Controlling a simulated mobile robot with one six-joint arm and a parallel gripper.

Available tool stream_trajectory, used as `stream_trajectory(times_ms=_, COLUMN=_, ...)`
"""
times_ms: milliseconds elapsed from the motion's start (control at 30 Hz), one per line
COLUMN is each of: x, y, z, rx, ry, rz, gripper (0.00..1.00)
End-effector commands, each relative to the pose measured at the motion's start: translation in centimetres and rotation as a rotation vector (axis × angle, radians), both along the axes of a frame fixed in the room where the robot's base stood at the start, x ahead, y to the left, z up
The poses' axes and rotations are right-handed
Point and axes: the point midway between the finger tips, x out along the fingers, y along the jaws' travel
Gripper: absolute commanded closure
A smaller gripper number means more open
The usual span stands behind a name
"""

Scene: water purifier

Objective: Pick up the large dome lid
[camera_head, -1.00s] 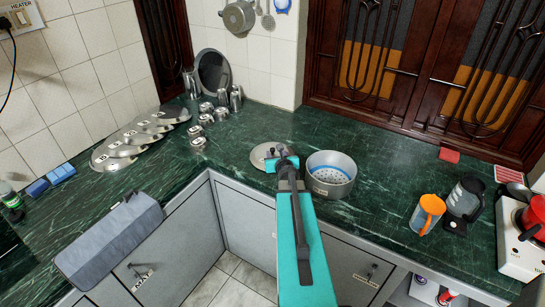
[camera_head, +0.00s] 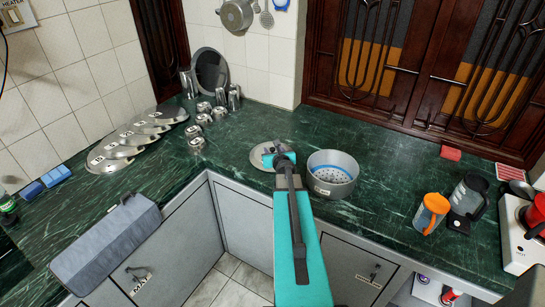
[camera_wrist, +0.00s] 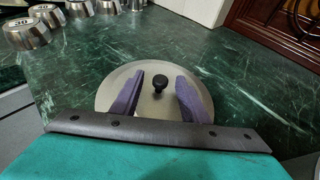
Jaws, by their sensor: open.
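The large dome lid (camera_wrist: 156,76) lies on the green counter, a round metal disc with a black knob (camera_wrist: 158,83) at its middle. In the head view the lid (camera_head: 257,157) is left of the metal pot and partly hidden by my arm. My gripper (camera_wrist: 158,90) is open above the lid. In the wrist view its two purple fingers stand on either side of the knob, apart from it. In the head view my gripper (camera_head: 276,148) is small and its fingers are hard to make out. I cannot tell how high the fingers are above the lid.
A metal pot (camera_head: 331,187) with a perforated insert stands just right of the lid. The counter behind the lid is clear.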

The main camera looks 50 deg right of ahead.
Motion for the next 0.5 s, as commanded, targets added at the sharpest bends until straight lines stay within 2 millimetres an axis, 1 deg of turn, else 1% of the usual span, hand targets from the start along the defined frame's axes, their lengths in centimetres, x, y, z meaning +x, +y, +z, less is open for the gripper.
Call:
stream_trajectory(times_ms=67, x=-0.02, y=-0.02, z=-0.01, rx=0.0, ry=0.0, rz=0.0, gripper=0.59)
stream_trajectory(times_ms=167, x=-0.04, y=-0.03, z=-0.01, rx=0.0, ry=0.0, rz=-0.001, gripper=0.74)
stream_trajectory(times_ms=300, x=-0.05, y=-0.05, z=-0.02, rx=0.0, ry=0.0, rz=-0.001, gripper=0.98)
stream_trajectory(times_ms=333, x=-0.05, y=-0.05, z=-0.01, rx=0.0, ry=0.0, rz=-0.001, gripper=1.0)
stream_trajectory(times_ms=500, x=-0.07, y=-0.08, z=0.02, rx=0.0, ry=0.0, rz=-0.001, gripper=1.0)
